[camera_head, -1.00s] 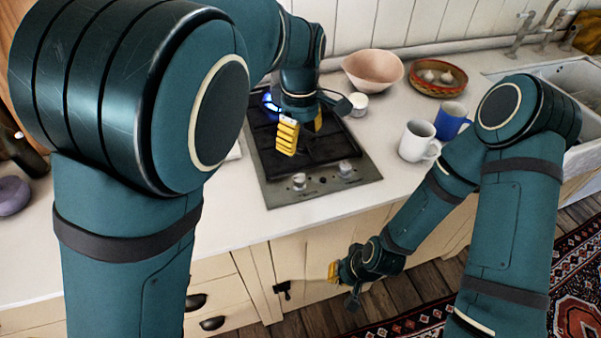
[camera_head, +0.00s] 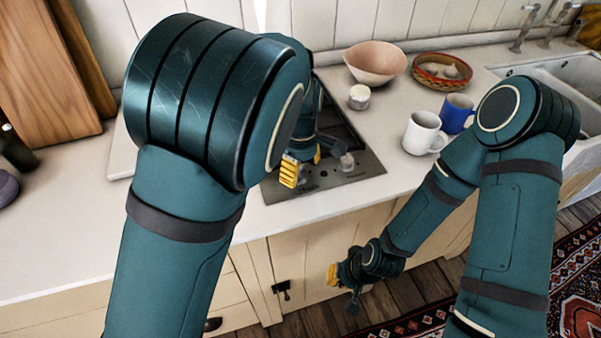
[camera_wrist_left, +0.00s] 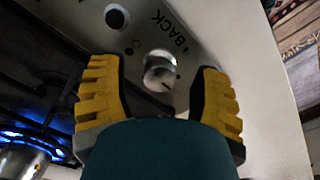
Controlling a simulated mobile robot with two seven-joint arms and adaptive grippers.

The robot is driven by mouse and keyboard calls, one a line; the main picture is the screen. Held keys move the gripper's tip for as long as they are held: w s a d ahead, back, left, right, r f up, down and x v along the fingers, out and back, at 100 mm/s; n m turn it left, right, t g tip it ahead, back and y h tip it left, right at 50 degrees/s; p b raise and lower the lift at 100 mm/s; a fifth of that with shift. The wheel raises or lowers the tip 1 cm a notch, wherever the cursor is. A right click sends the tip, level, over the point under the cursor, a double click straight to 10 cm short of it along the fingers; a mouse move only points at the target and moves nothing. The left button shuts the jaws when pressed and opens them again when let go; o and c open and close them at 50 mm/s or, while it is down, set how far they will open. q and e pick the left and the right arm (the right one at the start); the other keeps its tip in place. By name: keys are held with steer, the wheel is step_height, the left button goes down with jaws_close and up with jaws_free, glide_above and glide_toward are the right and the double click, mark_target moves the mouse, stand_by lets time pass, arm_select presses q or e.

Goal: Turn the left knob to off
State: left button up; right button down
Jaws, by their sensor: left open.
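The cooktop (camera_head: 350,180) is set in the counter, with its knobs on the front strip. The right knob (camera_head: 347,160) shows in the head view; the left knob is hidden there behind my left gripper (camera_head: 303,165). In the left wrist view a metallic knob (camera_wrist_left: 160,70) beside the word BACK lies between the open yellow fingers of my left gripper (camera_wrist_left: 160,95), with a gap on both sides. A burner (camera_wrist_left: 25,158) with blue flames is lit in that view. My right gripper (camera_head: 335,275) hangs low in front of the cabinet; its opening is unclear.
A white mug (camera_head: 421,133) and a blue mug (camera_head: 456,113) stand right of the cooktop. A small white jar (camera_head: 359,97), a pink bowl (camera_head: 375,64) and a basket (camera_head: 441,70) are behind.

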arm_select(q)
steer(key=shift+f, duration=0.4)
jaws_close()
steer(key=m+p, duration=0.1)
steer(key=m, duration=0.1)
steer(key=m+p, duration=0.1)
steer(key=shift+s+a+r+m, duration=0.1)
steer(key=shift+s+a+m, duration=0.05)
steer(key=shift+m, duration=0.25)
steer(key=m+p, duration=0.1)
steer(key=m, duration=0.2)
steer(key=shift+m+p, duration=0.3)
steer(key=shift+p, duration=0.05)
steer(key=m+p, duration=0.1)
steer(key=m, duration=0.4)
steer(key=shift+a, duration=0.15)
steer(key=m, duration=0.5)
steer(key=shift+a+p, duration=0.1)
steer(key=shift+p, duration=0.2)
steer(key=shift+m, duration=0.4)
